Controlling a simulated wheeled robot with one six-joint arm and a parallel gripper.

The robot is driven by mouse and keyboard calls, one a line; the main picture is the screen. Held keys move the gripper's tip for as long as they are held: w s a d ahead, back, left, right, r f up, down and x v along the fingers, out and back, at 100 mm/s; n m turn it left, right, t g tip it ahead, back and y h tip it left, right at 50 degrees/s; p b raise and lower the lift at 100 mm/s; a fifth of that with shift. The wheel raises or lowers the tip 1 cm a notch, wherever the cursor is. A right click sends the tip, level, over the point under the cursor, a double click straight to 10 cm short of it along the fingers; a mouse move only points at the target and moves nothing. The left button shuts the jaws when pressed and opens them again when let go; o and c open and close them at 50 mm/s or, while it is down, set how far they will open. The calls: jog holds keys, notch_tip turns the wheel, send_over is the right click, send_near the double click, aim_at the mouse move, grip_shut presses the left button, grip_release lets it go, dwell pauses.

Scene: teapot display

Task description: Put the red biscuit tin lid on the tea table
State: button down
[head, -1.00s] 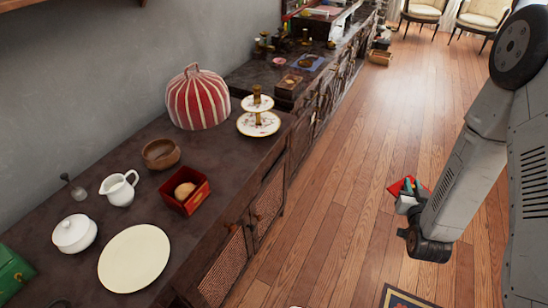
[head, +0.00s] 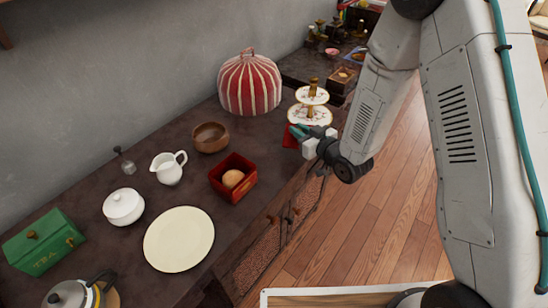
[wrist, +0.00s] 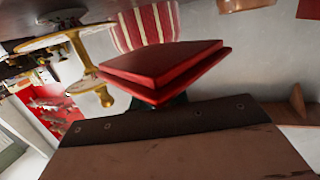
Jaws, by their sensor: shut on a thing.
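The red biscuit tin lid (head: 289,139) is held in my gripper (head: 298,131) near the right edge of the dark sideboard (head: 120,250). My gripper is shut on the lid. In the wrist view the lid (wrist: 165,66) is a flat red square with a raised rim, tilted, and it hides most of the teal fingertips (wrist: 176,99). The open red tin (head: 234,190) with a round bun in it stands on the sideboard, to the left of and below the lid. Whether the lid touches the sideboard, I cannot tell. I cannot identify a separate tea table.
A tiered cake stand (head: 311,105) is just behind my gripper. A striped tea cosy (head: 250,83), wooden bowl (head: 211,138), white jug (head: 168,169), sugar bowl (head: 123,207), cream plate (head: 179,239) and green tea box (head: 45,243) fill the sideboard. Wooden floor (head: 385,190) is open to the right.

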jog(key=s+a+r+n+g+y, duration=0.1)
jog(key=a+r+n+g+y, duration=0.15)
jog(key=a, duration=0.45)
send_over(275, 158)
jog(key=shift+n+g+y, duration=0.35)
notch_tip(275, 158, down, 5)
jog(key=shift+f, duration=0.1)
jog(key=shift+d+f, duration=0.1)
jog(key=shift+f, duration=2.15)
jog(key=shift+f, duration=0.1)
jog(key=c, duration=1.4)
grip_release()
jog(key=shift+o, duration=0.2)
